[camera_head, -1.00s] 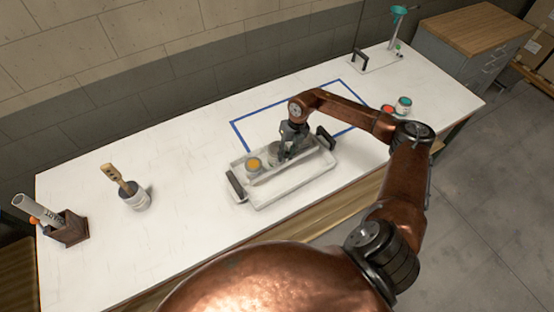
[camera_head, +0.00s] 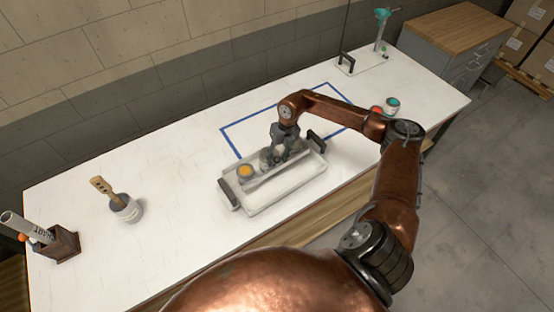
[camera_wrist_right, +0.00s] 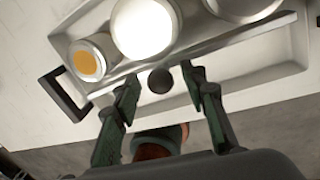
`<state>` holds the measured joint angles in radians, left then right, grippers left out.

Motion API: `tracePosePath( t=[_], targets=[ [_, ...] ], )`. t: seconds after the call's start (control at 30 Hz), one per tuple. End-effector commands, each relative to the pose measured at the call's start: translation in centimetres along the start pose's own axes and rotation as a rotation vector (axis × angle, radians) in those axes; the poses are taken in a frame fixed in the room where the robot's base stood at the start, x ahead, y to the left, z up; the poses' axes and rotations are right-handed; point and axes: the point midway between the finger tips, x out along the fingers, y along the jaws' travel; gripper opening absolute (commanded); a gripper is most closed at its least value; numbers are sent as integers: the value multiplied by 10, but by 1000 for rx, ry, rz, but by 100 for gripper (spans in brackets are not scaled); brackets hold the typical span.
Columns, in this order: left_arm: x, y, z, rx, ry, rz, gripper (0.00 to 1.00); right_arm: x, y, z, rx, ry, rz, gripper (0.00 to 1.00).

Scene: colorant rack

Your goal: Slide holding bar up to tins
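A light tray (camera_head: 290,190) with dark end handles stands on the white table, and also shows in the right wrist view (camera_wrist_right: 215,108). In the wrist view, a yellow-topped tin (camera_wrist_right: 88,60), a bright white-topped tin (camera_wrist_right: 145,27) and a third tin (camera_wrist_right: 243,6) stand in a row in it. The holding bar (camera_wrist_right: 230,47) runs along their near side, close to them; I cannot tell if it touches. Its dark round knob (camera_wrist_right: 160,80) sits between the fingers of my right gripper (camera_wrist_right: 162,84), which is open with gaps on both sides. My left gripper is not in view.
A blue taped outline (camera_head: 238,122) lies behind the tray. Small tins (camera_head: 392,104) stand to the right, beyond my right arm. A pot with a brush (camera_head: 126,208) and a dark box (camera_head: 62,245) stand at the left. The table between pot and tray is clear.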

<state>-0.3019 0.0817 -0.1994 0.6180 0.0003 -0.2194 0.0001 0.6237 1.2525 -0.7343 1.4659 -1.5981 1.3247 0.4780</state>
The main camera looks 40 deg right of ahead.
Motion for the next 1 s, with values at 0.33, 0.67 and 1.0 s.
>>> tracePosePath(
  t=[0.33,0.67,1.0],
  targets=[
    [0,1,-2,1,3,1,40,-71,0,1,0,-4,0,39],
    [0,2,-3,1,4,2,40,-107,0,0,1,-1,0,39],
    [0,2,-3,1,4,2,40,-108,0,0,0,-1,0,39]
  ],
)
